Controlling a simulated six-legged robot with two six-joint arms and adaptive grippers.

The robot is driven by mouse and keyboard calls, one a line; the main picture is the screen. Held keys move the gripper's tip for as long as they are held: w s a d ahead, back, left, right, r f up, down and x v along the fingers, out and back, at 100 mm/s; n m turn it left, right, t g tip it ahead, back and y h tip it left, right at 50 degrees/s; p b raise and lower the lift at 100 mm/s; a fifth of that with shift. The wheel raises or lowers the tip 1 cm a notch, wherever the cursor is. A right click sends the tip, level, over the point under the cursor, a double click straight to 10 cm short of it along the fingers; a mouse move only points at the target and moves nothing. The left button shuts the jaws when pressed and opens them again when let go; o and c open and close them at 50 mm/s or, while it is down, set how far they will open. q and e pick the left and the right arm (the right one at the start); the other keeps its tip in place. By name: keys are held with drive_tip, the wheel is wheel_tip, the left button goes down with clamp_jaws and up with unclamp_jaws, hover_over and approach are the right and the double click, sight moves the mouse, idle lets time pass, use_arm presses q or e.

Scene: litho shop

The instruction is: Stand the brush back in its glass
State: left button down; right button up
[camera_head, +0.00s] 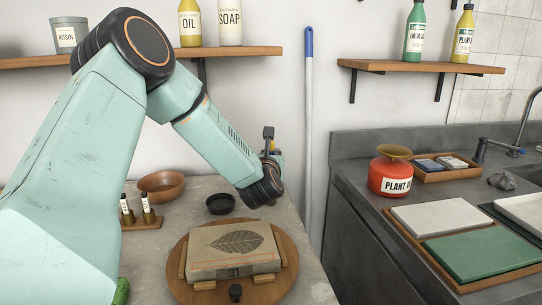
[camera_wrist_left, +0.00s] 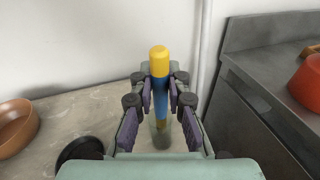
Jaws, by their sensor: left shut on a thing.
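The brush (camera_wrist_left: 159,75) has a yellow end and a blue handle and stands roughly upright in the left wrist view. My left gripper (camera_wrist_left: 160,92) is shut on it, with a finger on each side. In the head view my left gripper (camera_head: 271,152) is over the back of the stone counter, and only a bit of yellow shows beside it. A clear, glass-like shape (camera_wrist_left: 160,134) surrounds the lower part of the brush in the wrist view. I cannot tell whether the brush rests on its bottom. The glass is hidden behind my arm in the head view.
A stone block with a leaf print (camera_head: 232,250) lies on a round wooden board (camera_head: 285,285). A black dish (camera_head: 220,204), a brown bowl (camera_head: 161,185) and two small bottles (camera_head: 138,215) stand on the counter. A blue-tipped pole (camera_head: 309,110) leans by the wall.

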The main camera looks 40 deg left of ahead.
use_arm(q)
drive_tip(key=c, duration=1.5)
unclamp_jaws()
drive_tip(key=shift+s+r, duration=0.15)
drive_tip(key=shift+r, duration=0.05)
drive_tip(key=shift+c, duration=0.2)
drive_tip(key=shift+o, duration=1.4)
drive_tip(key=shift+a+f, duration=0.1)
drive_tip(key=shift+f, duration=0.1)
drive_tip(key=shift+d+r, duration=0.1)
drive_tip(key=shift+d, duration=0.1)
drive_tip(key=v, duration=1.1)
drive_tip(key=shift+s+d, duration=0.2)
drive_tip(key=shift+s, duration=0.05)
